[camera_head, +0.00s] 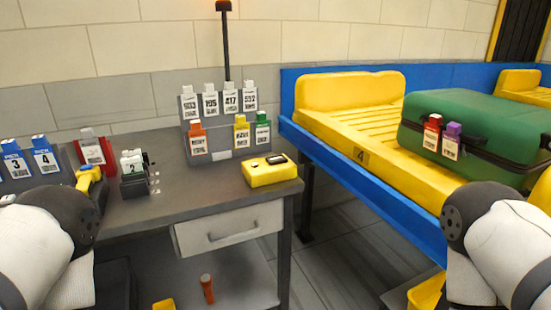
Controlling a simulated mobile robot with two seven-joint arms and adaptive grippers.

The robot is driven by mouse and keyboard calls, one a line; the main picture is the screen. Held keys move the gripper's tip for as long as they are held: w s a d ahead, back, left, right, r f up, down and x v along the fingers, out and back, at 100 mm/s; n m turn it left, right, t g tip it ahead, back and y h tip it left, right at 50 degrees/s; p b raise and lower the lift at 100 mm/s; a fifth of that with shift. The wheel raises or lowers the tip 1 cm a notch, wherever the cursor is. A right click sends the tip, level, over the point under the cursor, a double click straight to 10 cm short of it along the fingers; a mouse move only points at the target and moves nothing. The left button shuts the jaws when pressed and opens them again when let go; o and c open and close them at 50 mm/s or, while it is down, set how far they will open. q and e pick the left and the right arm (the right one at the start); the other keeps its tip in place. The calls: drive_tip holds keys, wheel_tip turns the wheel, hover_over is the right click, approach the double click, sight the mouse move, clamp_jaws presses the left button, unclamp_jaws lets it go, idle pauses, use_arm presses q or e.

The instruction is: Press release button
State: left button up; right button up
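A yellow box (270,171) with a small dark piece on its top sits near the right end of the dark table. It looks like a button box, but I cannot read any label on it. Parts of both my arms show at the lower left and lower right, well apart from the box.
The dark table (190,197) carries a tag rack (225,141), a small card holder (136,178) and a yellow handled tool (89,176). A green suitcase (480,115) lies in a yellow tray (350,90) on the blue conveyor (287,117) at right.

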drive_tip(key=shift+c, duration=0.6)
clamp_jaws()
idle(0.7)
